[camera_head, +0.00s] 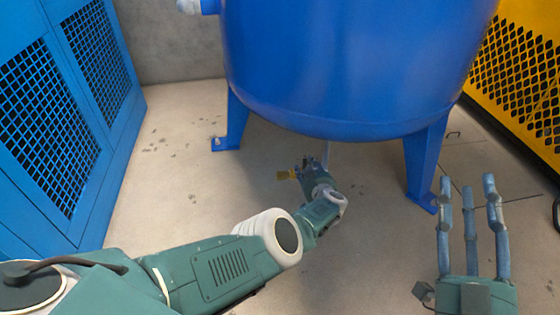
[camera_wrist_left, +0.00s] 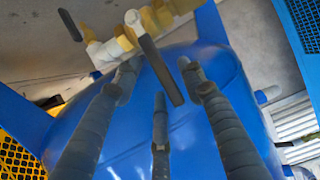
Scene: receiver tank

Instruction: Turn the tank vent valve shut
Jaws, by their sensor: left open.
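The blue tank (camera_head: 350,70) stands on legs; its underside also shows in the left wrist view (camera_wrist_left: 205,65). My left gripper (camera_head: 311,165) is low under the tank, beside a small yellow brass part (camera_head: 286,174). In the left wrist view, brass valve fittings (camera_wrist_left: 125,38) sit on a pale pipe, with a dark lever (camera_wrist_left: 162,72) slanting down from them. My left fingers (camera_wrist_left: 158,80) are spread and empty around the lever's lower end; contact is unclear. I cannot tell which valve is the vent. My right gripper (camera_head: 470,190) is open and empty, fingers pointing up the picture.
A second dark lever (camera_wrist_left: 70,25) is beside the fittings in the left wrist view. Tank legs (camera_head: 231,125) and (camera_head: 424,165) stand either side of my left gripper. A blue cabinet (camera_head: 50,120) is at left, a yellow mesh panel (camera_head: 515,85) at right. Floor (camera_head: 180,170) is clear between.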

